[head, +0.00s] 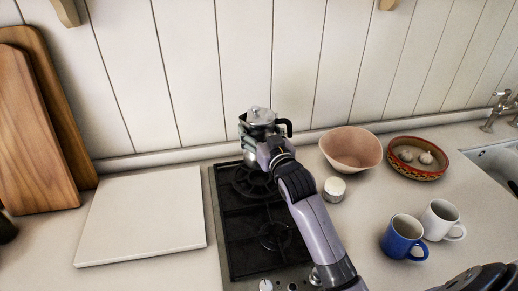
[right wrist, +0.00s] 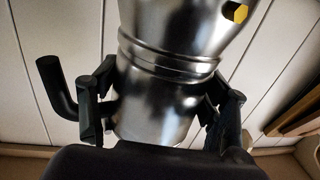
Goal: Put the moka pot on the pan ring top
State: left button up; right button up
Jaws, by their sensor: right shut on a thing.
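The silver moka pot (head: 262,117) with a black handle shows in the head view over the far end of the hob. The pan ring top (head: 254,183) is the far burner grate of the black hob, below the pot and partly hidden by my arm. I cannot tell the exact gap between pot and grate. My left gripper is not in view.
A near burner (head: 275,236) is empty. A white board (head: 145,217) lies left of the hob. To the right stand a small white-topped jar (head: 334,189), a pink bowl (head: 351,149), a patterned bowl (head: 418,172) with garlic, a blue mug (head: 402,238) and a white mug (head: 441,220).

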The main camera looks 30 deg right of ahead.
jog(key=shift+f, duration=3.1)
jog(key=shift+f, duration=0.1)
jog(key=o, duration=2)
jog(key=shift+f, duration=0.15)
jog(key=shift+c, duration=0.2)
jog(key=shift+s, duration=0.15)
jog(key=s+a+b, duration=0.1)
jog(key=s+b, duration=0.1)
jog(key=s, duration=0.9)
jog(key=shift+s+a, duration=0.15)
jog(key=shift+s, duration=0.2)
